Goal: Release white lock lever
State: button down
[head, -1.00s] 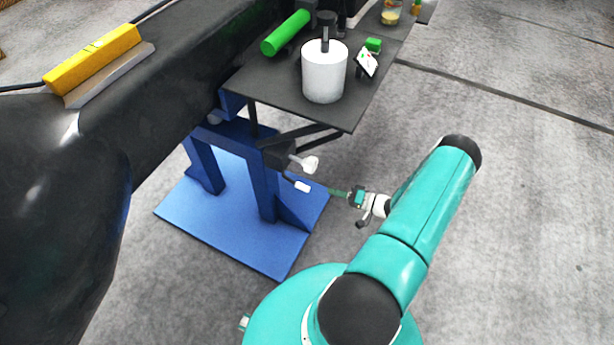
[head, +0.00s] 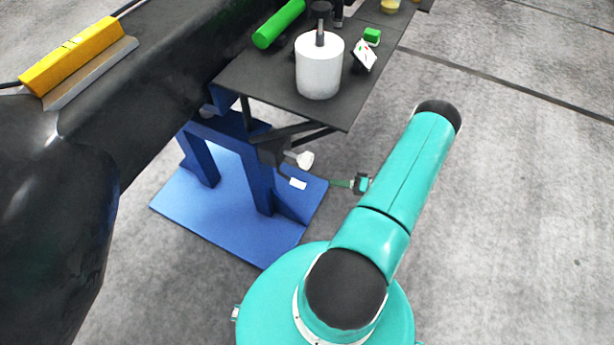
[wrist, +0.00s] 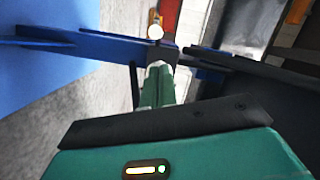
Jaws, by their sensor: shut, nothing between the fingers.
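The white lock lever (head: 304,160) shows in the head view as a pale knob end sticking out from a dark bracket (head: 272,152) under the shelf, beside the blue stand. A round white end (wrist: 155,32) that looks like the lever shows just past my fingertips in the wrist view. My gripper (head: 332,182) is to the right of the lever and slightly lower in the head view. Its green fingers (wrist: 156,68) are together and empty. I cannot tell whether the fingertips touch the lever. Much of my wrist is hidden behind my arm.
The blue stand (head: 225,225) has a wide base plate on the floor. A dark shelf (head: 270,85) overhangs the lever and carries a white cylinder (head: 319,72) and a green cylinder (head: 279,24). A small white piece (head: 298,184) is below the lever. Floor at right is clear.

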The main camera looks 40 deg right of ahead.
aim_at(298, 184)
jog(key=x, duration=1)
jog(key=shift+d+f, duration=0.1)
jog(key=shift+f, duration=0.05)
